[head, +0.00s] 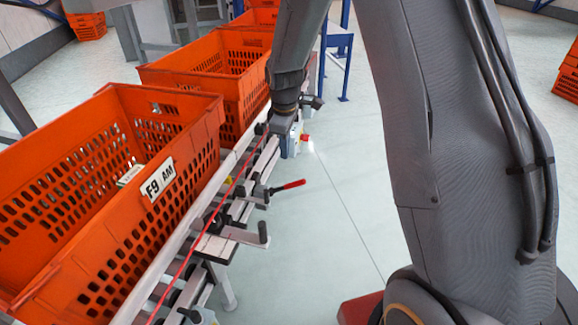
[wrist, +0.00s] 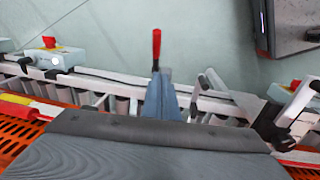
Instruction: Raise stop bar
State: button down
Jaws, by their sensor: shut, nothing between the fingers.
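A lever with a red handle (head: 288,186) sticks out sideways from the conveyor's side rail. It also shows in the wrist view (wrist: 156,45), pointing up the picture. Nearer in the head view, a grey bar (head: 240,236) with a dark upright end lies out level from the rail; I cannot tell for sure which of these is the stop bar. My gripper (head: 284,122) is shut and empty, over the rail beyond the red-handled lever and apart from it. Its fingertips are small and partly hidden by the wrist. In the wrist view a blue-grey tapered part stands before the lever, unclear.
An orange tote (head: 205,135) marked F9 AM stands on the conveyor, with another orange tote (head: 252,88) behind it. A red cord (head: 205,228) runs along the rail. A box with a red button (wrist: 49,41) sits beside the rail.

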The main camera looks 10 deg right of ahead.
jog(key=b, duration=0.2)
send_near(295, 184)
jog(key=w+a+f, duration=0.1)
jog(key=a+f, duration=0.2)
jog(key=a, duration=0.1)
jog(key=d+f, duration=0.3)
jog(key=shift+w, duration=0.2)
jog(key=shift+r, duration=0.1)
jog(key=shift+d, duration=0.1)
jog(key=shift+s+d+f+p, duration=0.35)
jog(key=shift+d+f, duration=0.15)
jog(key=s+d+f, duration=0.2)
jog(key=d+f, duration=0.1)
jog(key=f, duration=1.2)
jog(key=shift+d, duration=0.2)
